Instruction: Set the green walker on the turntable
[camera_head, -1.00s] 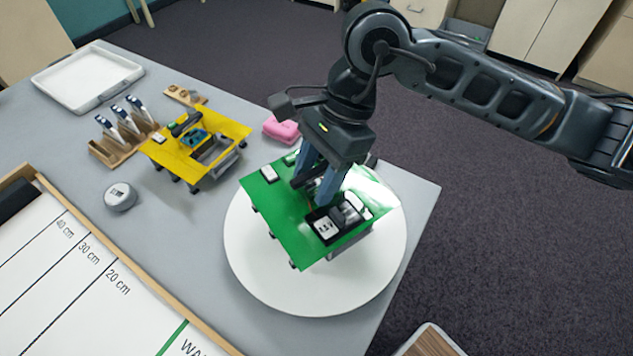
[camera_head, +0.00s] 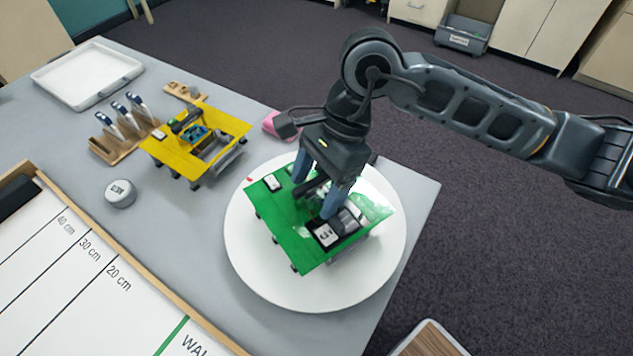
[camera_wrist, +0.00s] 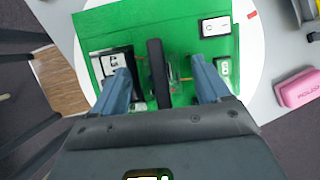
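The green walker (camera_head: 280,215) is on the white round turntable (camera_head: 250,262), its near feet appearing to touch the disc. Its flat green top also shows in the wrist view (camera_wrist: 185,32), with the turntable's white rim (camera_wrist: 254,60) around it. My gripper (camera_head: 318,192) is over the middle of the walker, pointing down. In the wrist view, my fingers (camera_wrist: 164,86) are wide apart. The walker's dark upright handle (camera_wrist: 157,72) stands between them, with a gap on each side. The walker's far feet are hidden under its top.
A yellow walker (camera_head: 212,128) stands to the left, near a wooden holder (camera_head: 122,150) with pens. A pink case (camera_head: 270,125) is close behind the turntable. A grey round object (camera_head: 120,193), a white tray (camera_head: 88,72) and a marked measuring board (camera_head: 75,285) lie further left.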

